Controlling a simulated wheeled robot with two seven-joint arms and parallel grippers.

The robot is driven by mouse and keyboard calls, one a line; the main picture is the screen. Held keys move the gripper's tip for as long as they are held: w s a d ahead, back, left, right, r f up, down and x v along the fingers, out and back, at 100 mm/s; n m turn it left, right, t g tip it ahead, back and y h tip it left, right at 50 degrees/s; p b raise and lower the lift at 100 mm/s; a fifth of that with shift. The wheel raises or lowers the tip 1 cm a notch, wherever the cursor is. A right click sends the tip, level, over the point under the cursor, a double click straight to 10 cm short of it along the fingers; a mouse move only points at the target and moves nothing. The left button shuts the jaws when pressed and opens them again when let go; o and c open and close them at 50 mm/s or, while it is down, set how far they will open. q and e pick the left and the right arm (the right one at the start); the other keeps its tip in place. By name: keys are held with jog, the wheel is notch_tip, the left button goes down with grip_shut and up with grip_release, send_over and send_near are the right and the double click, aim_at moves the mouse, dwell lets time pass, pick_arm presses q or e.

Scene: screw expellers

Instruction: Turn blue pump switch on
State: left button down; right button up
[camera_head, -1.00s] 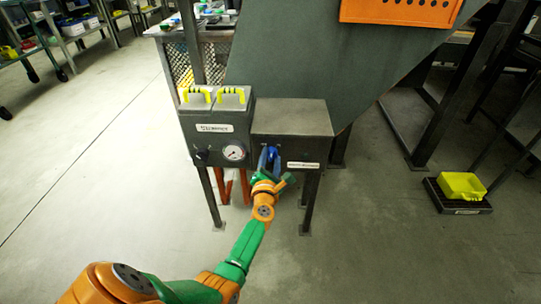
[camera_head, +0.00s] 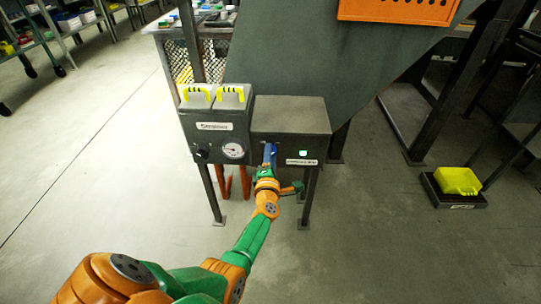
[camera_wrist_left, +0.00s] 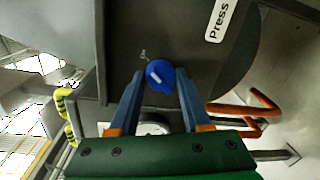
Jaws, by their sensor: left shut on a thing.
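The blue pump switch (camera_wrist_left: 160,76) is a round blue knob with a pale pointer mark, on the dark front panel of the grey box (camera_head: 290,115). In the wrist view it sits between the blue fingertips of my left gripper (camera_wrist_left: 160,79), which is shut on it. In the head view the left gripper (camera_head: 269,155) reaches up to the panel and hides most of the knob. A small whitish-green light (camera_head: 303,153) glows right of the gripper, above a white label (camera_head: 302,162). My right gripper is not in view.
A large hopper (camera_head: 310,50) rises behind. The floor in front is clear.

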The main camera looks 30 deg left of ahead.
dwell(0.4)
pick_arm(q)
jog(key=shift+c, duration=1.8)
grip_release()
jog(key=p+v, duration=0.3)
jog(key=v, duration=0.4)
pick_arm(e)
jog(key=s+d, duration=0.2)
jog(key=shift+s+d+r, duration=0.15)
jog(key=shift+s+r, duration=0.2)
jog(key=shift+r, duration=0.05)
